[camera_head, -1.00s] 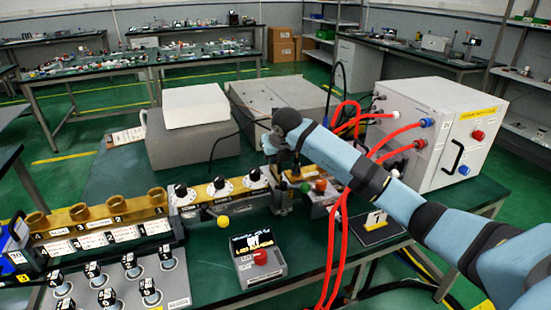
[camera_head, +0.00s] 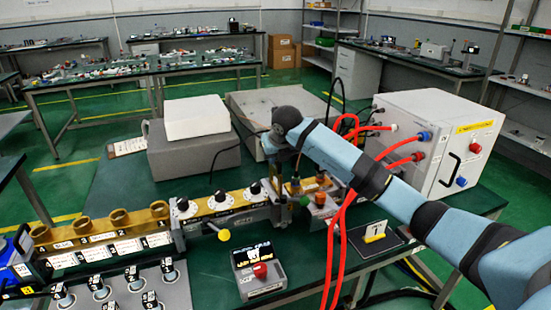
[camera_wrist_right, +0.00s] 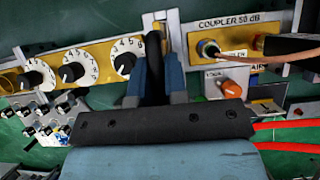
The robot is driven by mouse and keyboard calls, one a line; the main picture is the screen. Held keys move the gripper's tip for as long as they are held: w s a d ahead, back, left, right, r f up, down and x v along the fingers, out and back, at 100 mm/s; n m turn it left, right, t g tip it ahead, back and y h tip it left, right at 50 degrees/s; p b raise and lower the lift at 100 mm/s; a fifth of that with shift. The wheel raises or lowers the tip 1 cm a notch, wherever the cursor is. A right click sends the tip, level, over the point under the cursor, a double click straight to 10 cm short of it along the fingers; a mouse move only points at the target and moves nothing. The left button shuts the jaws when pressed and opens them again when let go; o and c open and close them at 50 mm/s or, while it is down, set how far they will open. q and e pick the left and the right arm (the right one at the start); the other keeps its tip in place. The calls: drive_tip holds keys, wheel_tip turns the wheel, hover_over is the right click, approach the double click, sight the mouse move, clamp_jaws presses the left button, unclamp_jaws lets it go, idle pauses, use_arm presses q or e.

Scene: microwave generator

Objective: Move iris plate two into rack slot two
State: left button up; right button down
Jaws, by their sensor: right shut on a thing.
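My right gripper (camera_head: 287,200) comes down at the gap between the gold dial section and the coupler. In the right wrist view its two blue fingers (camera_wrist_right: 154,85) are shut on a narrow dark upright piece (camera_wrist_right: 154,55). It looks like a plate or its handle, but no number on it is readable. Pale flange edges stand close on both sides of it. A grey rack (camera_head: 130,290) at the lower left holds several black-topped numbered pieces. Its slot two cannot be made out. My left gripper is out of view.
The gold dial section (camera_head: 222,205) and the coupler (camera_wrist_right: 215,45) flank the fingers. Red cables (camera_head: 335,240) hang just right of the gripper. A grey box with a red button (camera_head: 260,270) stands in front. A white cabinet (camera_head: 435,130) is at the right.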

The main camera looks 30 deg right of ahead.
drive_tip(key=shift+r+p, duration=0.85)
drive_tip(key=shift+r, duration=0.9)
drive_tip(key=shift+f, duration=0.1)
